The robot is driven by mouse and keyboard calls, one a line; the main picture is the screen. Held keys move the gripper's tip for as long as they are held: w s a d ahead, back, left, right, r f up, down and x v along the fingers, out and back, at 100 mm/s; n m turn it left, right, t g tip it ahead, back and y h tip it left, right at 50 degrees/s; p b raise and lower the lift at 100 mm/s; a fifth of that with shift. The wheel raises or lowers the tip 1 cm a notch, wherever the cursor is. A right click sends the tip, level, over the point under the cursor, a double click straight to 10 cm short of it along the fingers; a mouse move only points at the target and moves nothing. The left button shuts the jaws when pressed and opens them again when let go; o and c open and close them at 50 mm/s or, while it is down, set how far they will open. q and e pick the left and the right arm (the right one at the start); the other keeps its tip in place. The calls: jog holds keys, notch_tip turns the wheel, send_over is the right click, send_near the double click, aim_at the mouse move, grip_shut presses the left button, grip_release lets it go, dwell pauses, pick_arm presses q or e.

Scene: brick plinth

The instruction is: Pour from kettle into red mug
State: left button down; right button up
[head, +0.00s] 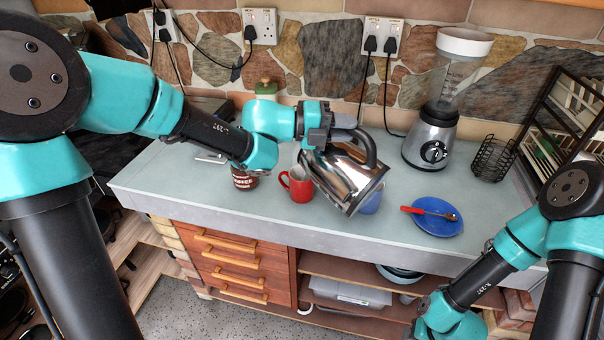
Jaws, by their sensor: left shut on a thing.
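The steel kettle (345,180) is held in the air above the counter, tilted with its top to the left and its base to the lower right. My left gripper (338,134) is shut on its black handle (368,150). The red mug (298,185) stands upright on the counter, just left of the kettle's upper end, which is close above its rim. I cannot tell whether any liquid is flowing.
A dark coffee mug (244,180) stands left of the red mug. A blue mug (371,202) is partly hidden behind the kettle. A blue plate (437,226) with a red-handled utensil (425,211) lies to the right. A blender (432,138) and wire basket (493,160) stand behind.

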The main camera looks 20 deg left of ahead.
aim_at(359, 133)
pick_arm(q)
jog(key=shift+w+a+f+n+h, duration=0.2)
jog(key=shift+w+a, duration=0.1)
jog(key=shift+a, duration=0.3)
jog(key=shift+w+a+f+n+h, duration=0.1)
jog(key=shift+w+a+h, duration=0.15)
jog(key=shift+a, duration=0.3)
dwell(2.3)
jog(key=s+d, duration=0.1)
jog(key=s+d+r+m+y, duration=0.1)
jog(key=d, duration=0.1)
jog(key=d+r+y, duration=0.1)
jog(key=d, duration=0.1)
jog(key=shift+s+d+r+m, duration=0.15)
jog(key=shift+s+d+m, duration=0.05)
jog(key=shift+s+m, duration=0.2)
jog(key=shift+y, duration=0.25)
jog(key=shift+d, duration=0.1)
